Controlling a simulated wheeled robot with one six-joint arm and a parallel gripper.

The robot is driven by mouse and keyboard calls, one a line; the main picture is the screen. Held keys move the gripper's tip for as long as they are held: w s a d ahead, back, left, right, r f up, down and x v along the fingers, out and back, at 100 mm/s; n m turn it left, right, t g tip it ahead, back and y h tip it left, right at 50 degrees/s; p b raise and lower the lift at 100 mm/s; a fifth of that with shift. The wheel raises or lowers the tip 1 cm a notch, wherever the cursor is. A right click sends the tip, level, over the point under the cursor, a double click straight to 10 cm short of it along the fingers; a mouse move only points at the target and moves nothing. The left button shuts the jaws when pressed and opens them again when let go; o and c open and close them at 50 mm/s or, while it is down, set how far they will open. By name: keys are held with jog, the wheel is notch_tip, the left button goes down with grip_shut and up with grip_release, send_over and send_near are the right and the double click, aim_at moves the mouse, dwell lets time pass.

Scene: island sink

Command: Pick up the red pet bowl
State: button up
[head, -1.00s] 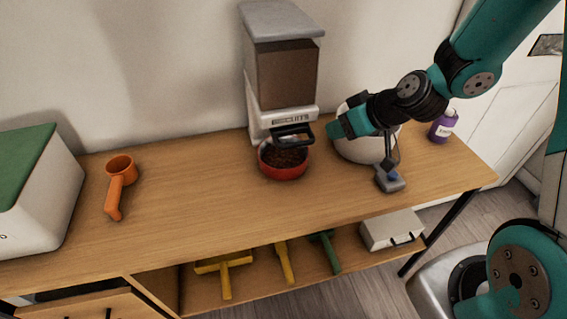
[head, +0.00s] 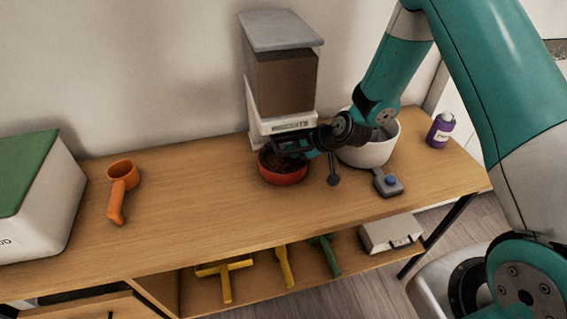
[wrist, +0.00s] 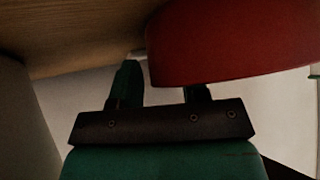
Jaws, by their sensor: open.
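The red pet bowl (head: 283,180) stands on the wooden table below the food dispenser, with brown contents inside. My gripper (head: 280,150) is open at the bowl's rim, reaching in from the right and hiding part of its right and back side. In the wrist view, the red bowl (wrist: 240,45) fills the upper right. One finger of my gripper (wrist: 163,82) shows beside the bowl's edge, and the other is partly hidden by the bowl. I cannot tell whether the fingers touch it.
The dispenser (head: 283,85) stands right behind the bowl. An orange scoop (head: 119,190) and green-lidded bin (head: 30,215) are left. The table's front middle is clear.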

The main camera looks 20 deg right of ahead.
jog(key=shift+c, duration=0.4)
grip_shut()
